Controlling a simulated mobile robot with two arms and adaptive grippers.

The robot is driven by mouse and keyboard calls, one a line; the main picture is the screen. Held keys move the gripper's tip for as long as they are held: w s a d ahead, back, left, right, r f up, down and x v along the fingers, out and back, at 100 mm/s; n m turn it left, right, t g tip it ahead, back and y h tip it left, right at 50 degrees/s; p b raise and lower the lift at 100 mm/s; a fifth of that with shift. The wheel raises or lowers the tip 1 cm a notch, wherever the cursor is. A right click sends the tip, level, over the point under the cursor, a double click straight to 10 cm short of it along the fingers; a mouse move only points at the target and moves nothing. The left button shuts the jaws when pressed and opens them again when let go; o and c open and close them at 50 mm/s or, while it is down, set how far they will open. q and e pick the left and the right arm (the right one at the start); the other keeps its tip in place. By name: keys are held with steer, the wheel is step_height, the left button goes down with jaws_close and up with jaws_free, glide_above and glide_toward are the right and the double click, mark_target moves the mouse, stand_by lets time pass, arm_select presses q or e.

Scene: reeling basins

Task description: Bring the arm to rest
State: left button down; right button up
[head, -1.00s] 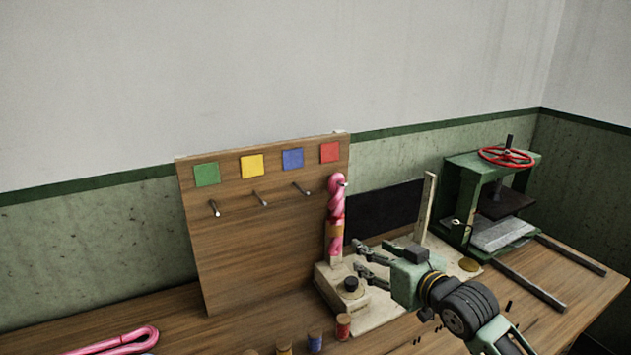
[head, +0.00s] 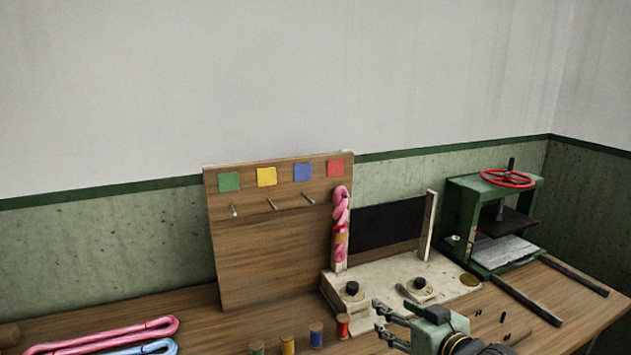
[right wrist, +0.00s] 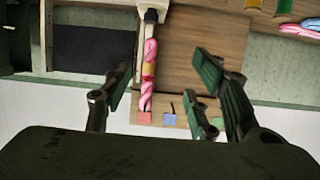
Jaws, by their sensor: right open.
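My right gripper (head: 384,322) is at the bottom of the head view, over the table's front part, to the right of the red spool. Its jaws are open and empty. In the right wrist view the two fingers (right wrist: 165,92) stand wide apart, and the picture is upside down. A pink twisted skein (head: 341,215) with a red and tan band hangs at the right edge of the wooden peg board (head: 262,255), below the red square (head: 335,168). It also shows between the fingers in the right wrist view (right wrist: 149,75), apart from them. My left gripper is not in view.
A pale base with knobs (head: 385,286) and a dark panel (head: 385,226) stands right of the board. A green press (head: 460,215) with a red wheel is farther right. Several spools (head: 316,336) line the front. Pink (head: 95,340) and blue (head: 140,348) skeins lie at left.

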steer(key=s+a+f+g+h, duration=0.15)
steer(key=s+f+g, duration=0.35)
steer(key=s+f, duration=1.05)
steer(key=s+d+f+m+g+h, duration=0.1)
steer(key=s+d+f+g+h, duration=0.15)
steer(key=s, duration=0.85)
steer(key=s+d+f+m+g+h, duration=0.1)
steer(key=s+d+f+m+g, duration=0.15)
steer(key=s, duration=0.85)
step_height(320, 180, down, 25)
steer(key=n+g, duration=0.1)
steer(key=s+d+f+g, duration=0.1)
steer(key=s+d+f, duration=0.1)
steer(key=s+f, duration=1.5)
steer(key=shift+s+d, duration=0.35)
steer(key=shift+s, duration=0.05)
steer(key=shift+n, duration=0.25)
